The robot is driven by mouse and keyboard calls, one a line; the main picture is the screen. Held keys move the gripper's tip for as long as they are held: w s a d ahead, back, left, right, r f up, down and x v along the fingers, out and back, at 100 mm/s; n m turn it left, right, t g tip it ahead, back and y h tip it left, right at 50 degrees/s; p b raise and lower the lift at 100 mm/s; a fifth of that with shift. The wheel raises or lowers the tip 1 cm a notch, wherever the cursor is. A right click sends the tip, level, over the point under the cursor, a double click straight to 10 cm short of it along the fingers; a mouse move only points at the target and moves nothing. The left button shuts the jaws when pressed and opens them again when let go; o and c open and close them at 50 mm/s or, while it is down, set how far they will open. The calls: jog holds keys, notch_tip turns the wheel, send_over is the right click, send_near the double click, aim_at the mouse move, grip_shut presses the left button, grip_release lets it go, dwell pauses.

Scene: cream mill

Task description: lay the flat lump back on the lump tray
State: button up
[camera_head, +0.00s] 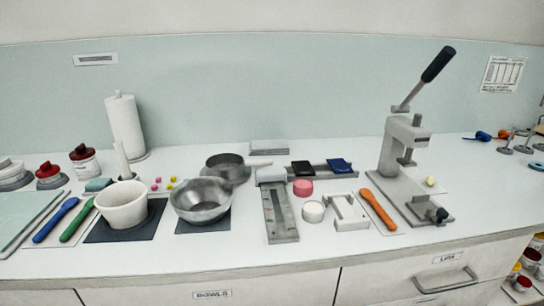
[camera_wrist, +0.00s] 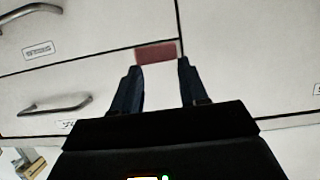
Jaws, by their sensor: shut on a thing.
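In the wrist view my gripper (camera_wrist: 157,62) has its two dark fingers on either side of a dull red, flat-looking piece (camera_wrist: 155,53), held at the fingertips. It seems to be the flat lump; only one face or edge of it shows. The drawer fronts fill the view behind it. My gripper is not in the head view. There, several small pink and yellow lumps (camera_head: 172,182) lie behind the white mortar, and a grey tray (camera_head: 321,173) carries a black and a blue piece.
The white mortar (camera_head: 122,207) and the metal bowl (camera_head: 201,202) stand on dark mats. A lever press (camera_head: 397,170) stands at the right, and a grey slotted block (camera_head: 278,217) in the middle. Drawer fronts (camera_head: 215,293) with handles lie below the counter edge.

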jog(key=shift+a+f, duration=0.6)
jog(key=shift+f, duration=0.1)
jog(key=shift+w, duration=0.1)
